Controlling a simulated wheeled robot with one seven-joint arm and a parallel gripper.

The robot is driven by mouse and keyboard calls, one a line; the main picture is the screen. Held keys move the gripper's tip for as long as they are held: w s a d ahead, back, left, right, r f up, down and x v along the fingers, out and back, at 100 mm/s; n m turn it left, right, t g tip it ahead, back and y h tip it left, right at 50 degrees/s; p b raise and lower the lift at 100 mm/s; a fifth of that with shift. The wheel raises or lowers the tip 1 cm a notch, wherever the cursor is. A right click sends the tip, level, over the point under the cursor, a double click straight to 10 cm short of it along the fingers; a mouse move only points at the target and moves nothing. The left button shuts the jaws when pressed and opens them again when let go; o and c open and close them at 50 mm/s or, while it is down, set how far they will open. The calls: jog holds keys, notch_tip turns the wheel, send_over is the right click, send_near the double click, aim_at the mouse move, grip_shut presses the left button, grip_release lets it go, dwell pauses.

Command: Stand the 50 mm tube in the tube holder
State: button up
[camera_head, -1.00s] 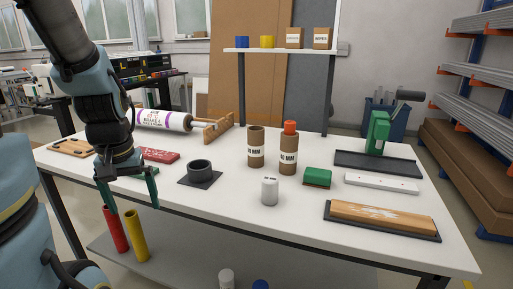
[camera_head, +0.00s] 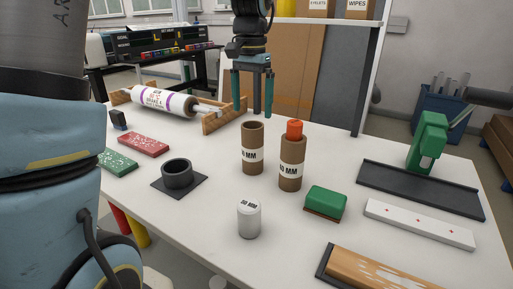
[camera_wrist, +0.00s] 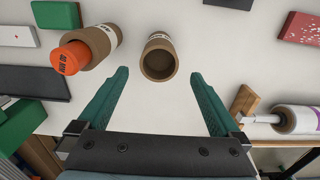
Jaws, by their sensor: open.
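An open, empty-topped cardboard tube (camera_head: 253,150) stands upright on the white table, its label ending in "MM". A second cardboard tube (camera_head: 291,172) with an orange plug (camera_head: 294,130) stands just right of it. The first digit on both labels is hard to read. The tube holder (camera_head: 178,174), a black ring on a square base, sits empty to the left. My gripper (camera_head: 253,104) is open and empty, pointing down above and behind the open tube. In the wrist view, the open tube (camera_wrist: 158,60) lies ahead, between the lines of the fingers (camera_wrist: 160,75), apart from them.
A white cylinder (camera_head: 249,218) stands in front of the tubes, and a green block (camera_head: 325,203) lies to the right. A large roll (camera_head: 165,103) on a wooden stand is at the back left. Red (camera_head: 143,144) and green sanding blocks lie left. Bare table separates tubes and holder.

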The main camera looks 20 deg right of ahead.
aim_at(253, 138)
notch_tip(253, 138, down, 10)
jog(key=shift+r+p, duration=0.1)
jog(key=shift+p, duration=0.75)
jog(key=shift+s, duration=0.1)
jog(key=shift+c, duration=0.2)
